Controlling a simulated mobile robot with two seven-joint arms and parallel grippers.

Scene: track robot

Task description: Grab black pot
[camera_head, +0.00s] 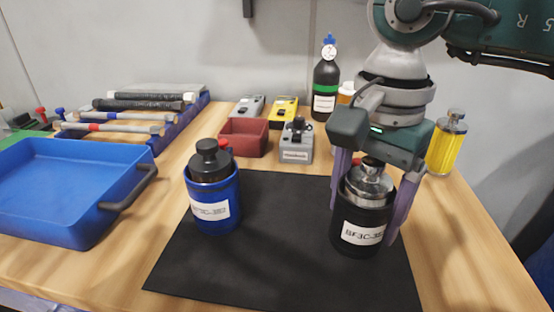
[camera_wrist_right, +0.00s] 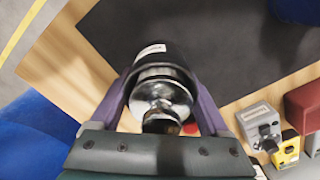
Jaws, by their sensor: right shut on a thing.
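The black pot (camera_head: 356,238) has a silver neck and a white label. It stands upright at the right part of the black mat (camera_head: 280,262); I cannot tell if it is slightly lifted. My right gripper (camera_head: 372,205) comes down from above and is shut on the pot, a purple finger on each side. In the right wrist view the pot (camera_wrist_right: 160,62) sits between the two fingers. A blue pot (camera_head: 211,205) with a black cap stands on the left part of the mat. My left gripper is not in view.
A blue tray (camera_head: 62,205) with a dark handle lies at the left. Behind the mat are a red bin (camera_head: 243,138), a grey device (camera_head: 297,144), a black bottle (camera_head: 325,90) and a yellow bottle (camera_head: 446,145). The mat between the pots is clear.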

